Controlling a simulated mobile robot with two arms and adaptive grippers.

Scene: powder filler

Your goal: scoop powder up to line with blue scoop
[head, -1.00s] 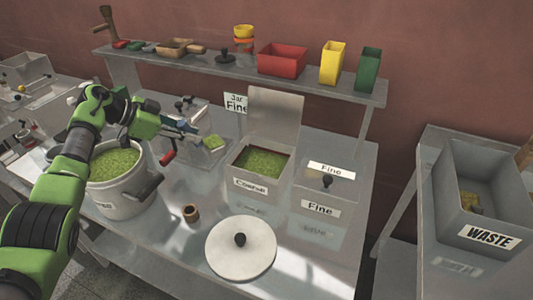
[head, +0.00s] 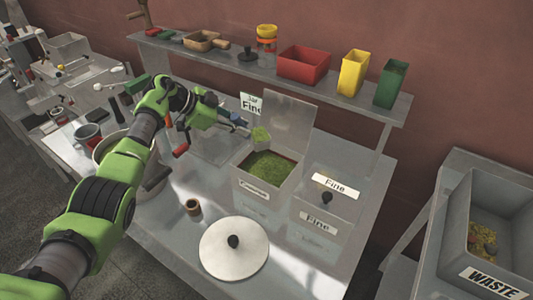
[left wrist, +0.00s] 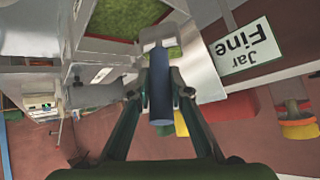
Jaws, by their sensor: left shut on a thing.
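My left gripper (head: 236,119) is shut on the handle of the blue scoop (left wrist: 160,105). In the left wrist view the gripper (left wrist: 160,82) has a finger on each side of the blue handle. The scoop's line cannot be made out. My right gripper is not in view.
A closed bin (head: 322,212) marked "Fine" stands right of the open bin. A large pot (head: 110,150) is mostly behind my left arm. A round lid (head: 234,252) and a small brown cup (head: 193,207) lie in front. A "Jar Fine" sign (head: 251,104) stands behind.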

